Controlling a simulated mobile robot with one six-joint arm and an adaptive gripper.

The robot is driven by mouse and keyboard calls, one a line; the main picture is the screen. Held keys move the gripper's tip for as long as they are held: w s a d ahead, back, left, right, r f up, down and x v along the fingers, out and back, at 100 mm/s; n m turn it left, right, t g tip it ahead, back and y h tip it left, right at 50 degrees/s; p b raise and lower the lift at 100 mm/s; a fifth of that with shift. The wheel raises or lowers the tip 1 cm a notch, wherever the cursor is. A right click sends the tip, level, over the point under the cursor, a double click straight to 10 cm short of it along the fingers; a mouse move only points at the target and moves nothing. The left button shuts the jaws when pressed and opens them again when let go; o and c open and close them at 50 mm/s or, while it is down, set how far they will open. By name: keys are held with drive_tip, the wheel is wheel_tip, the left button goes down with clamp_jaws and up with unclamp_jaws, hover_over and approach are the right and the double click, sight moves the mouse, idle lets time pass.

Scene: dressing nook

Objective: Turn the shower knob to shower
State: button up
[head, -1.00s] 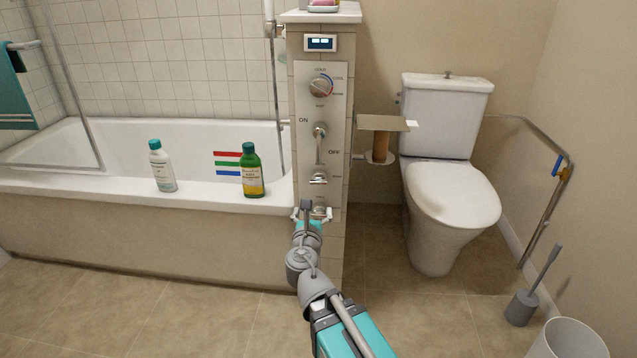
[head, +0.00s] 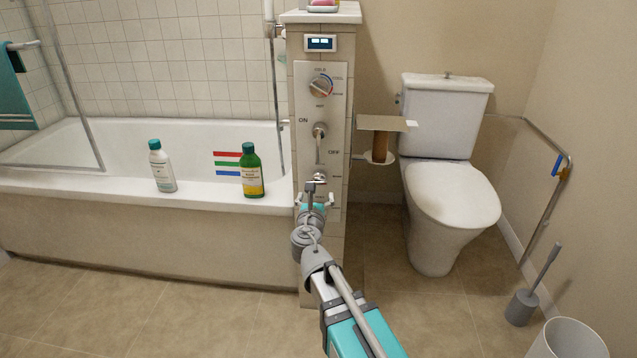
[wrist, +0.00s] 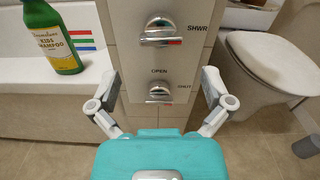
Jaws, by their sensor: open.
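The shower knob (wrist: 160,32) is a chrome knob on the grey wall panel, with "SHWR" printed to its right in the wrist view. Its handle lies about level, with a red mark toward the right. In the head view the knob (head: 320,177) is partly hidden by my arm. My gripper (wrist: 160,88) is open and empty, its fingers spread wide to both sides of a lower chrome knob (wrist: 159,92) marked "OPEN" and "SHUT". The fingers sit below the shower knob and appear apart from both knobs. In the head view my gripper (head: 314,198) is before the panel's lower end.
Above on the panel are an on/off lever (head: 319,132), a temperature dial (head: 321,86) and a small display (head: 320,43). A green shampoo bottle (head: 251,172) and a white bottle (head: 162,167) stand on the tub rim (head: 215,196). A paper holder (head: 382,124) and toilet (head: 450,205) are right.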

sight(318, 184)
drive_tip(key=shift+w+d, duration=0.15)
drive_tip(key=shift+w, duration=3.45)
drive_tip(key=c, duration=1)
drive_tip(key=shift+c, duration=0.2)
drive_tip(key=shift+m, duration=0.5)
drive_tip(key=o, duration=1)
drive_tip(key=shift+o, duration=0.2)
drive_tip(key=shift+s, duration=0.1)
